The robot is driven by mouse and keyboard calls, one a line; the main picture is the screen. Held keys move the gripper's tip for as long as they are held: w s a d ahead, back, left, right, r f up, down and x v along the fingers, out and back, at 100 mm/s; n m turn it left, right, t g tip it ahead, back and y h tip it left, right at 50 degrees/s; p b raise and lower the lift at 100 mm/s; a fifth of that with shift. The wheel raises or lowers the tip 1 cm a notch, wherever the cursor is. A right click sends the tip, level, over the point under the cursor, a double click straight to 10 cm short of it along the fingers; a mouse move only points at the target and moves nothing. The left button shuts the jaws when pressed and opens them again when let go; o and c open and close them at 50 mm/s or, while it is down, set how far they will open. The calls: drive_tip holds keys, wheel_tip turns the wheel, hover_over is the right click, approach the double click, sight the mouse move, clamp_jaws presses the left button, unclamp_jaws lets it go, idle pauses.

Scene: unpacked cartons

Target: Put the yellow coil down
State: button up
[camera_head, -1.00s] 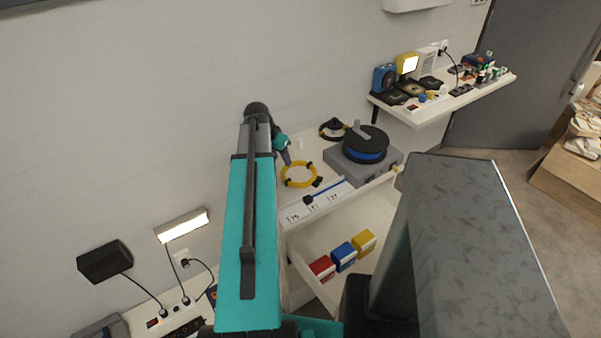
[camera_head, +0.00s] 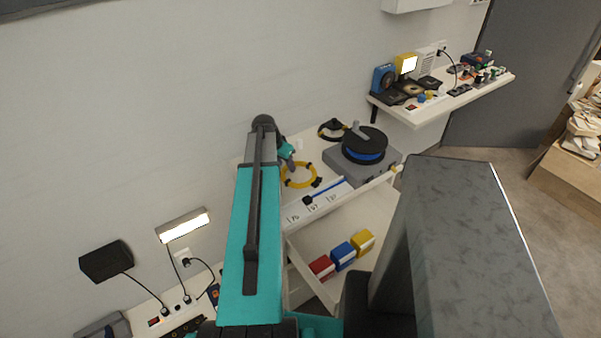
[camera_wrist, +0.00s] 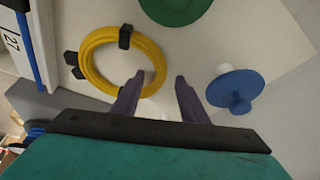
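The yellow coil (camera_head: 299,175) lies flat on the white bench top, with black clips on it. In the wrist view the yellow coil (camera_wrist: 98,75) is at upper left. My gripper (camera_wrist: 165,77) is open, its two dark fingers apart at the coil's lower right edge. The left fingertip overlaps the coil's ring and the right one is just outside it. I see no finger pressed on the coil. In the head view my gripper (camera_head: 290,160) is just above and left of the coil, partly hidden by my arm.
A grey box with a black and blue reel (camera_head: 365,146) stands right of the coil. A black cable coil (camera_head: 332,130) lies behind. In the wrist view a blue knobbed disc (camera_wrist: 234,88) and a green disc (camera_wrist: 175,8) are nearby.

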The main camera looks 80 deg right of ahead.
idle(0.4)
clamp_jaws()
drive_tip(key=shift+r, duration=0.15)
wheel_tip(320, 180, up, 10)
drive_tip(key=b, duration=0.2)
idle(0.6)
idle(0.5)
